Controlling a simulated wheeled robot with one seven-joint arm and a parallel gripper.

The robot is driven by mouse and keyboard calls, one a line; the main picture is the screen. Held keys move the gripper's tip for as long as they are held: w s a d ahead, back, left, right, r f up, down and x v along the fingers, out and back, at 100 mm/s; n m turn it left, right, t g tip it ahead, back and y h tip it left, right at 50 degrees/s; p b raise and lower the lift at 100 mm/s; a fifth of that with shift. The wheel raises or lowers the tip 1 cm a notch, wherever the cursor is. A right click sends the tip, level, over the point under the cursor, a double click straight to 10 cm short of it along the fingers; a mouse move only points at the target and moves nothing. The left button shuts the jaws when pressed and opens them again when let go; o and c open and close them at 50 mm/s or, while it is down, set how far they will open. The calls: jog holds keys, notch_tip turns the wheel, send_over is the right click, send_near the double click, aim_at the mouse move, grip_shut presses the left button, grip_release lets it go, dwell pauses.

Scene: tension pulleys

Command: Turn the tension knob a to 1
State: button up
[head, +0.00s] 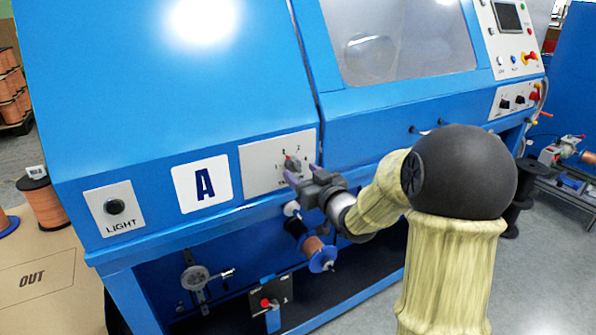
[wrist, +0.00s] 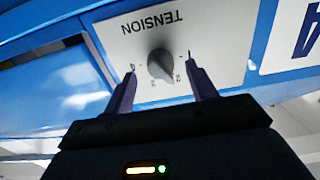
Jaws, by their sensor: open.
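The tension knob (wrist: 160,65) is a dark round knob on a white plate (wrist: 216,28). The plate reads TENSION upside down in the wrist view, with small number marks around the knob. The narrow end of the knob seems to point to the lower right there, near a 2. The 1 mark is by the right fingertip. My gripper (wrist: 161,66) is open, with one purple finger on each side of the knob and gaps between. In the head view my gripper (head: 304,174) is at the plate (head: 258,176), just below the knob (head: 291,161) and partly covering the lower markings.
The plate is on a blue machine (head: 200,110) beside a letter A sign (head: 203,187). A LIGHT button (head: 115,206) is at the left. Below the panel edge are a spool (head: 318,254) and a small box with a red button (head: 266,303).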

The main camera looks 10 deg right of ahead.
jog(key=shift+x, duration=1.4)
jog(key=c, duration=1)
